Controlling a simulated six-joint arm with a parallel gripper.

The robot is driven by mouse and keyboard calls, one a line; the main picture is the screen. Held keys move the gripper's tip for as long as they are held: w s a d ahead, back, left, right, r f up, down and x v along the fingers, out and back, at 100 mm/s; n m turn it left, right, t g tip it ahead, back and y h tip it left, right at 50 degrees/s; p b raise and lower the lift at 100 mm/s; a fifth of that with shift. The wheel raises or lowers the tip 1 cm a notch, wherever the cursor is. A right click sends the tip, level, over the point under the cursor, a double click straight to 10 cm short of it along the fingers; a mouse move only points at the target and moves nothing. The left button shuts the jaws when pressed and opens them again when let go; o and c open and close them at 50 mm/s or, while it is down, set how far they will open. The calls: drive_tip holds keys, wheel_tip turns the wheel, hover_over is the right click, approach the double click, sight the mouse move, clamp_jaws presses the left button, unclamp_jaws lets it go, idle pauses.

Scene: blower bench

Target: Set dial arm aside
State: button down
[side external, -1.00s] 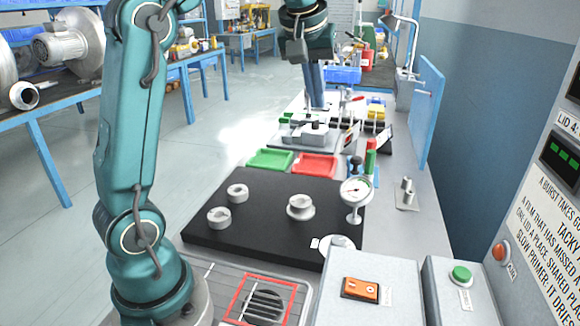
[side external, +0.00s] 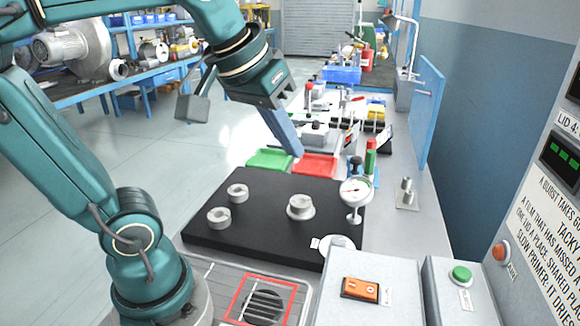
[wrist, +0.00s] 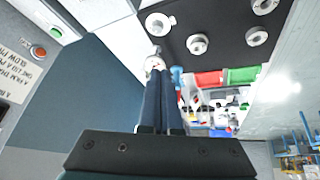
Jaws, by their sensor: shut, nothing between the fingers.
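The dial arm, a white round gauge with a red needle on a short white stand (side external: 355,191), is upright at the right edge of the black plate (side external: 225,240). In the wrist view the dial (wrist: 154,63) shows just beyond my fingertips and is partly hidden by them. My gripper (side external: 299,155) is shut and empty. In the side view it slants down with its tips in front of the red tray, left of and higher than the dial. It appears apart from the dial. The shut fingers also show in the wrist view (wrist: 162,82).
Several pale round parts, one a flanged ring (side external: 300,207), stand on the plate. Green (side external: 269,159) and red (side external: 316,166) trays lie behind it. A red-and-green post (side external: 371,158) stands just behind the dial. A metal fixture (side external: 407,195) stands at right, with bare bench around it.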

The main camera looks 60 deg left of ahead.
drive_tip(key=s+d+f+m+h, duration=0.1)
drive_tip(key=s+d+f+m, duration=0.25)
drive_tip(key=s+f, duration=0.4)
drive_tip(key=w+a+r+n+t, duration=0.1)
drive_tip(key=w+r+n+t, duration=0.2)
drive_tip(key=w+r+t, duration=1.35)
drive_tip(key=n+g, duration=0.6)
drive_tip(key=g, duration=1)
approach(354, 181)
drive_tip(key=s+a, duration=0.4)
drive_tip(key=a, duration=0.1)
drive_tip(key=w+d+f, duration=0.2)
drive_tip(key=w+f, duration=0.6)
drive_tip(key=shift+w+f, duration=0.3)
drive_tip(key=shift+t, duration=0.25)
